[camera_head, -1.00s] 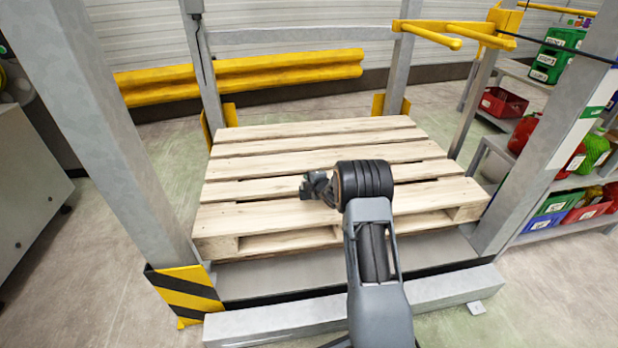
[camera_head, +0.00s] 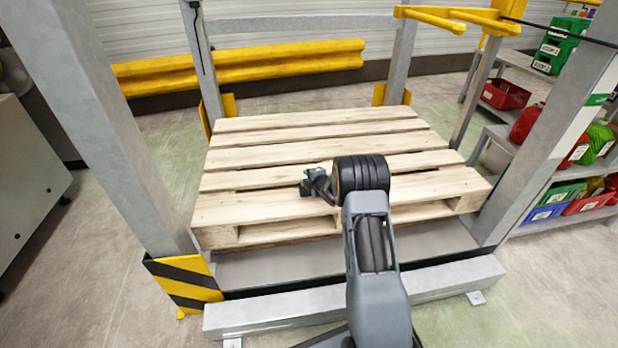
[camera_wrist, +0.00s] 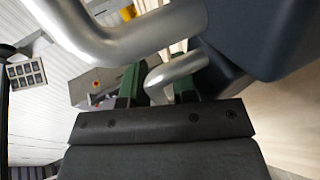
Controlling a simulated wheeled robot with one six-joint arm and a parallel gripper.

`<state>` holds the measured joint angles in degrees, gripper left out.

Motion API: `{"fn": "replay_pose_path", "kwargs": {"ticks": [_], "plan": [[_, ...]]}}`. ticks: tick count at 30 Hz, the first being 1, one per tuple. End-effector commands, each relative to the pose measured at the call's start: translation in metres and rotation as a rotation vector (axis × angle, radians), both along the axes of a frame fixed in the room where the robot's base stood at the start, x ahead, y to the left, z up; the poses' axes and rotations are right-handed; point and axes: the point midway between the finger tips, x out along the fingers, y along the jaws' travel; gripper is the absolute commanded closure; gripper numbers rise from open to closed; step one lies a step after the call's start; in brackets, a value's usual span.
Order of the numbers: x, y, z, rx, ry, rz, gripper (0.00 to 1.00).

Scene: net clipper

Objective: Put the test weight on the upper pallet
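The wooden pallet (camera_head: 320,130) lies raised inside a grey metal frame, its slats bare where I can see them. My arm reaches over its front edge. My dark wrist (camera_head: 318,183) shows left of the black ribbed joint; the fingertips are not clear there. In the wrist view, my gripper's green fingers (camera_wrist: 157,88) stand on both sides of a bent silver handle (camera_wrist: 178,72). The handle joins a dark blue body, apparently the test weight (camera_wrist: 265,35). The fingers seem closed on the handle; the contact is partly hidden. The weight cannot be made out in the head view.
Grey posts stand left (camera_head: 110,120) and right (camera_head: 545,140) of the pallet. A low grey beam (camera_head: 430,290) crosses the front. Yellow bars (camera_head: 450,18) stick out at upper right. A shelf with coloured bins (camera_head: 575,200) stands at right, a yellow rail (camera_head: 270,62) behind.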

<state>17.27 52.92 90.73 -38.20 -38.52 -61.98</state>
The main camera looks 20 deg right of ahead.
Motion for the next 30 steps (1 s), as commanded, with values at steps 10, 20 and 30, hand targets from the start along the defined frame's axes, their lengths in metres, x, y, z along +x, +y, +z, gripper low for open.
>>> {"fn": "replay_pose_path", "kwargs": {"ticks": [10, 20, 30], "plan": [[-0.001, 0.0, -0.002, 0.001, 0.004, 0.0, 0.62], [-0.025, -0.004, 0.012, 0.001, 0.007, -0.003, 0.62], [-0.084, -0.011, 0.035, 0.001, 0.003, -0.002, 0.62]]}}
